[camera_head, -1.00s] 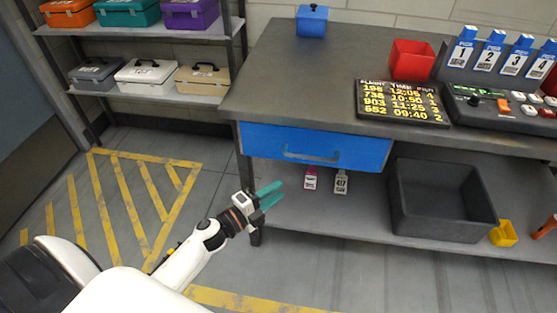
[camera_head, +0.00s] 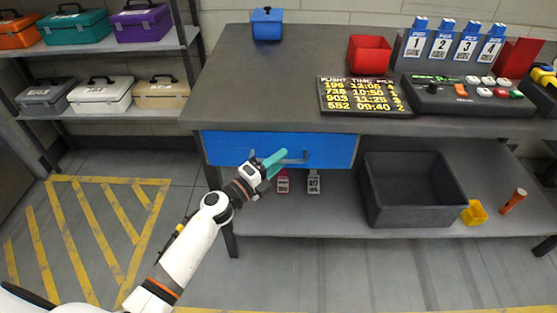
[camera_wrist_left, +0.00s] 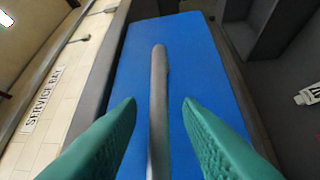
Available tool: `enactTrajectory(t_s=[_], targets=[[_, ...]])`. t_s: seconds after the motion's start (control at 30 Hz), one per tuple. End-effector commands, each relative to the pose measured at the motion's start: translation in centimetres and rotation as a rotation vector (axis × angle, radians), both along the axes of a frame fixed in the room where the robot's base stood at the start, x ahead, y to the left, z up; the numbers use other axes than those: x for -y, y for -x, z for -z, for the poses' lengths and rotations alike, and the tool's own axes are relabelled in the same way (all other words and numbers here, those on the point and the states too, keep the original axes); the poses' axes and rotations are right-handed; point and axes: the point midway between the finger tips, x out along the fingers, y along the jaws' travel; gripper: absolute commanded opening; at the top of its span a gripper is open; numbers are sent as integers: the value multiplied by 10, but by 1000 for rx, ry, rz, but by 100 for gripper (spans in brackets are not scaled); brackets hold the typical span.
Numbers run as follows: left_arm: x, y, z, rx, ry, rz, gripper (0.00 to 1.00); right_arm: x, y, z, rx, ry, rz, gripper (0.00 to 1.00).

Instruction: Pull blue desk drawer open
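The blue desk drawer (camera_head: 335,148) is under the left part of the grey desk top, and its front looks flush with the desk. Its grey bar handle (camera_head: 296,159) is partly hidden by my left gripper (camera_head: 276,164) in the head view. In the left wrist view the handle (camera_wrist_left: 158,100) runs lengthwise between the two teal fingers of my left gripper (camera_wrist_left: 158,108). The fingers are apart, with a gap on both sides of the bar. My right gripper is not in view.
The desk top (camera_head: 270,80) carries a flight board (camera_head: 362,96), a red bin (camera_head: 369,55) and a button panel (camera_head: 465,92). A dark crate (camera_head: 415,190) stands on the shelf below, right of the drawer.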

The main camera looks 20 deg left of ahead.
Motion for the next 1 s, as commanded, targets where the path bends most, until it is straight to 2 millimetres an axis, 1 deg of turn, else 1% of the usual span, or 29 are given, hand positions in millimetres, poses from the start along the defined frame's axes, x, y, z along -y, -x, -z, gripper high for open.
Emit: enactTrajectory(t_s=[0.1, 0.3, 0.33, 0.5, 0.53, 0.87, 1.0], targets=[[2, -3, 0, 0, 0, 0, 33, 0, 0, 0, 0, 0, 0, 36], [2, -3, 0, -1, 0, 0, 33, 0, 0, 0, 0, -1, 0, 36], [2, -3, 0, -1, 0, 0, 31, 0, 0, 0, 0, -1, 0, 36], [2, -3, 0, 0, 1, 0, 3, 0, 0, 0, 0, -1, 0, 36], [2, -3, 0, 0, 1, 0, 0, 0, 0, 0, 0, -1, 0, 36], [2, -2, 0, -1, 0, 0, 0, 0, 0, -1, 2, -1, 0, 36], [4, 5, 0, -4, 1, 1, 0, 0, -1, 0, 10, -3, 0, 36]])
